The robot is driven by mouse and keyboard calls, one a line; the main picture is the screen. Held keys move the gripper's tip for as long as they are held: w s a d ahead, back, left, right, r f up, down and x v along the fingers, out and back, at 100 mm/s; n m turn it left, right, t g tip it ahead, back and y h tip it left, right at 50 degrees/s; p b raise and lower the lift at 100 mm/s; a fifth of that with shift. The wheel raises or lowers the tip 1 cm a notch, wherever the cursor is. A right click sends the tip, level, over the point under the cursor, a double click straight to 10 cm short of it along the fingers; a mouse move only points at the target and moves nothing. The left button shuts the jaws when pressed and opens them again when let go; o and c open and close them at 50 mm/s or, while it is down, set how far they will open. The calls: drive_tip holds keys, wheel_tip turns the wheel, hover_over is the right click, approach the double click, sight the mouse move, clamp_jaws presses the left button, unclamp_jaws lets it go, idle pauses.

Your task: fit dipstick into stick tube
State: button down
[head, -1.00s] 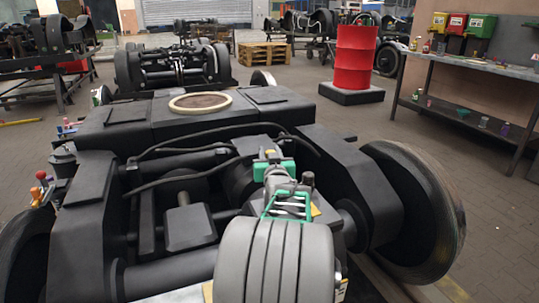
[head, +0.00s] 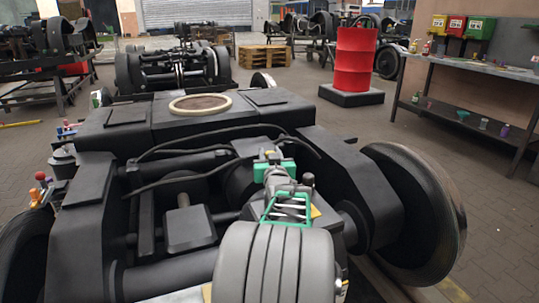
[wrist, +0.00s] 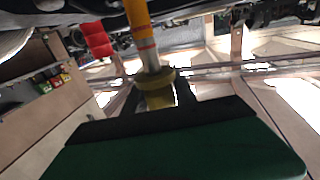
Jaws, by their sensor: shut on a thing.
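My gripper (head: 274,170), with green parts, is over the middle of the near bogie, beyond my grey wrist. In the wrist view its dark fingers (wrist: 158,98) are shut on a yellow block, the grip of the dipstick (wrist: 160,100). A round olive-yellow collar sits just beyond the fingers. In the head view my gripper and wrist hide most of this.
The dark bogie frame (head: 120,140) surrounds my gripper, with black hoses (head: 190,145) close to its left and a large wheel (head: 405,215) at the right. A red drum (head: 355,60) and a workbench (head: 470,68) stand behind on the right, with clear floor between.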

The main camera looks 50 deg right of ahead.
drive_tip(key=shift+f+b, duration=2.65)
drive_tip(key=shift+b, duration=0.2)
drive_tip(key=shift+f+b, duration=0.7)
drive_tip(key=shift+f, duration=0.55)
drive_tip(key=shift+f, duration=1.15)
drive_tip(key=c, duration=0.9)
unclamp_jaws()
drive_tip(key=shift+p+v, duration=1.2)
drive_tip(key=shift+v, duration=2.7)
